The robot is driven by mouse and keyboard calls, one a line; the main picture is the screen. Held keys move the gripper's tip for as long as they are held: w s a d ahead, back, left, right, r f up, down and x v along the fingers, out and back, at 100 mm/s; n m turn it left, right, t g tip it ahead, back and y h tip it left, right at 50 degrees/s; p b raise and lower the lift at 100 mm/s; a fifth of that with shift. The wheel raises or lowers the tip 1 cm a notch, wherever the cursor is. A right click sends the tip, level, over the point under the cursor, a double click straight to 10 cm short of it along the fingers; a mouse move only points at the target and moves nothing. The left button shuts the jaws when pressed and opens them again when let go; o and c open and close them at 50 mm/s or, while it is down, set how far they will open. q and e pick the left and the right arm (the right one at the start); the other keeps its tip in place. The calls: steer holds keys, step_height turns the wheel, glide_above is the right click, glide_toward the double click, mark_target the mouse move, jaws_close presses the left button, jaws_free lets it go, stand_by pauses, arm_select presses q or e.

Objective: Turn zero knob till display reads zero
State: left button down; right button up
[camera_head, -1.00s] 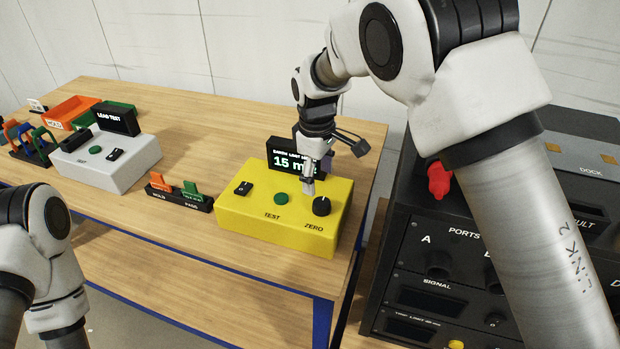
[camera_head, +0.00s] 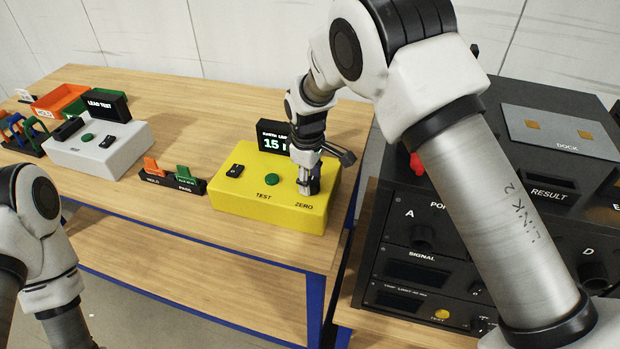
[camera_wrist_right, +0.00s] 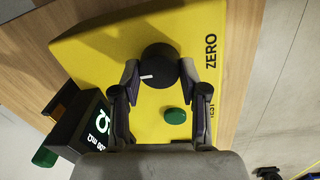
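The black zero knob (camera_wrist_right: 158,66) with a white pointer line sits on the yellow tester box (camera_head: 265,205), beside the ZERO label. My right gripper (camera_head: 308,188) points down over the knob and hides it in the head view. In the right wrist view the right gripper (camera_wrist_right: 160,74) has its fingers apart, one on each side of the knob; I cannot tell whether they touch it. The display (camera_head: 272,136) shows 15, its right part hidden by my right gripper. It also shows in the wrist view (camera_wrist_right: 97,125). My left gripper is out of view.
A green TEST button (camera_head: 271,180) and a black switch (camera_head: 235,171) are on the box near the knob. A HOLD/PASS stand (camera_head: 172,184) is to its left, then a grey lead tester (camera_head: 100,155). A black rack unit (camera_head: 400,260) stands at right.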

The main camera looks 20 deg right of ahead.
steer(key=shift+s+f+m, duration=0.1)
steer(key=shift+f+m, duration=0.1)
steer(key=shift+m, duration=0.1)
steer(key=m+p, duration=0.1)
steer(key=m, duration=0.6)
steer(key=shift+f+m+g, duration=0.1)
steer(key=shift+m+g, duration=0.2)
steer(key=shift+m, duration=0.1)
steer(key=shift+d+m, duration=0.1)
steer(key=shift+m, duration=1.7)
